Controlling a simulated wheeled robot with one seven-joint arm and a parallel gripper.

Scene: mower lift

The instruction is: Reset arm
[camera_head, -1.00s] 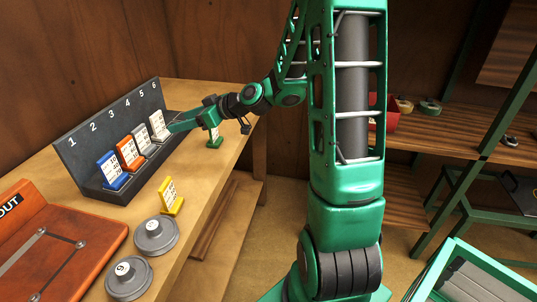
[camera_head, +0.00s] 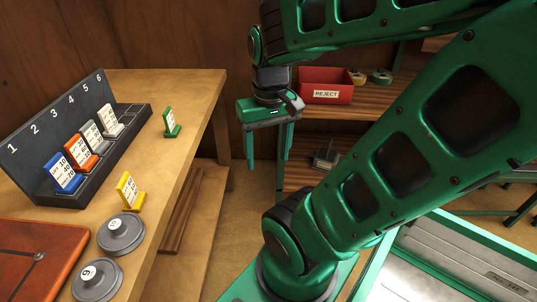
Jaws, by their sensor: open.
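My gripper (camera_head: 266,165) hangs pointing down in the upper middle of the head view, just right of the wooden table's (camera_head: 185,105) right edge. Its two green fingers are apart with nothing between them. It is clear of the table and of the cards on it. My green arm reaches across the right half of the view, bent back over itself, and hides part of the shelves and floor.
A numbered black rack (camera_head: 98,160) holds blue, orange, grey and white cards. A green card (camera_head: 170,124) and a yellow card (camera_head: 130,192) stand on the table near two grey weights (camera_head: 121,234). A red REJECT bin (camera_head: 326,86) sits on the shelf behind.

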